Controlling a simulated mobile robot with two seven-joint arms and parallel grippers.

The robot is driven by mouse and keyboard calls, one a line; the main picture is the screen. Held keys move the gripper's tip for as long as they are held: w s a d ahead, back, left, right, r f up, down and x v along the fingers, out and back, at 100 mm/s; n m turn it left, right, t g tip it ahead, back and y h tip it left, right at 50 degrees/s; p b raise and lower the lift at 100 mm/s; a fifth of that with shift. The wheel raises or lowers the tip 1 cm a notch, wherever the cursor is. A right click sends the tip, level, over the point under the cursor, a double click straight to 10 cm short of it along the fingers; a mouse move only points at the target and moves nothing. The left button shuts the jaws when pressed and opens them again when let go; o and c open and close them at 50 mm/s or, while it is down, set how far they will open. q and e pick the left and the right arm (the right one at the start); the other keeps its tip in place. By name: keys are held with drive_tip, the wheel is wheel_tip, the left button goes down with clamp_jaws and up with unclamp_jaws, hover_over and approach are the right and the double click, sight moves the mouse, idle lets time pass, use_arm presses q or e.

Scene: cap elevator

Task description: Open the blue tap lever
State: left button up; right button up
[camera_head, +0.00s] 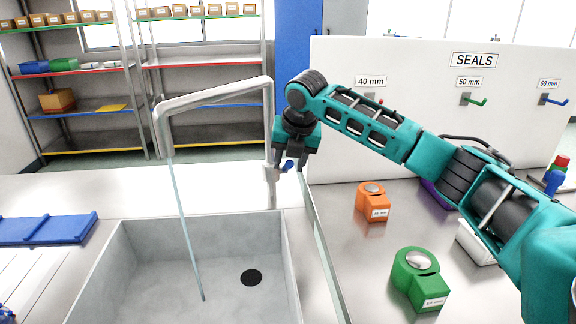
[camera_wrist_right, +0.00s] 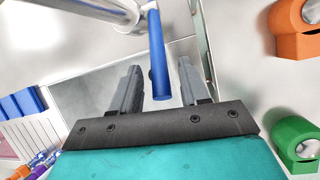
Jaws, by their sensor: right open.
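The tap (camera_head: 215,92) is a light metal pipe that rises at the sink's back right and arches left over the basin. Its blue lever (camera_head: 287,166) shows low on the post, just under my right gripper (camera_head: 290,165). In the right wrist view the blue lever (camera_wrist_right: 158,60) lies between the two spread fingers, with a visible gap to the right finger. Contact with the left finger is hard to tell. A thin pale-blue stream (camera_head: 184,225) runs from the spout down into the sink (camera_head: 115,275). My left gripper is out of view.
Right of the sink, an orange block (camera_head: 371,200) and a green block (camera_head: 412,272) stand on the metal counter (camera_head: 350,285). A glass-like edge (camera_head: 322,240) runs beside the sink. A white SEALS panel (camera_head: 430,130) stands behind. A blue tray (camera_head: 45,228) lies left.

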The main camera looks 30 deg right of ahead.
drive_tip(key=shift+x, duration=1.05)
clamp_jaws()
